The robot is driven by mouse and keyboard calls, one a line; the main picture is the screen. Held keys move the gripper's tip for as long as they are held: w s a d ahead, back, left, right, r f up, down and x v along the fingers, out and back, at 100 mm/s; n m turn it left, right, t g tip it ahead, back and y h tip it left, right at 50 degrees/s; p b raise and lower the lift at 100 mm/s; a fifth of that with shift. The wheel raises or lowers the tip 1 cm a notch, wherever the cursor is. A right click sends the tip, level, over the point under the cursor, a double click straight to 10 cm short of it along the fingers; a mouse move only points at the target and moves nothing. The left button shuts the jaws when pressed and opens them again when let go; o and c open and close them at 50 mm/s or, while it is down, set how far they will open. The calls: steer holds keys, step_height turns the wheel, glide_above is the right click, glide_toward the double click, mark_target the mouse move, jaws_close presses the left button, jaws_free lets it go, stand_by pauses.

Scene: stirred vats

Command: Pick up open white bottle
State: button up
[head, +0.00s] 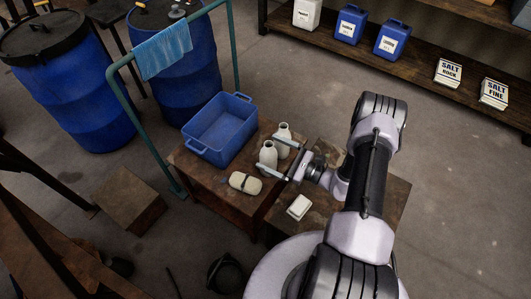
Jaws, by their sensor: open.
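Two white bottles stand upright on the brown wooden table (226,193), one nearer (267,154) and one just behind it to the right (284,130). The nearer one shows a dark mouth and looks open; the top of the farther one is too small to judge. My gripper (269,153) reaches in from the right with its fingers apart. In the picture one finger crosses the lower part of the nearer bottle and the other crosses the farther bottle. I cannot tell whether either finger touches a bottle.
A blue open crate (187,147) stands left of the bottles. A beige rounded object (245,183) lies in front of them, and a small white box (298,207) is at the right. A green rail (142,120) with a blue cloth (163,51) rises behind the table's left side.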

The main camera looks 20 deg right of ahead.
step_height(320, 180, down, 7)
steer(key=s+d+m+t+h, duration=0.2)
steer(key=d+m+t+h, duration=0.1)
steer(key=m+h, duration=0.6)
glide_toward(268, 155)
steer(key=s+d+f, duration=0.2)
steer(key=s+f, duration=0.2)
steer(key=s, duration=0.1)
steer(key=shift+t+h, duration=0.4)
steer(key=w+b, duration=0.2)
steer(key=w, duration=0.3)
steer(key=w+a+b, duration=0.1)
steer(key=w+b, duration=0.2)
steer(key=w, duration=0.3)
steer(key=w+a+f+b, duration=0.1)
steer(key=w+b, duration=0.2)
steer(key=w, duration=0.3)
steer(key=shift+a, duration=0.15)
steer(key=shift+w+r, duration=0.1)
steer(key=shift+r, duration=0.05)
steer(key=c, duration=1.8)
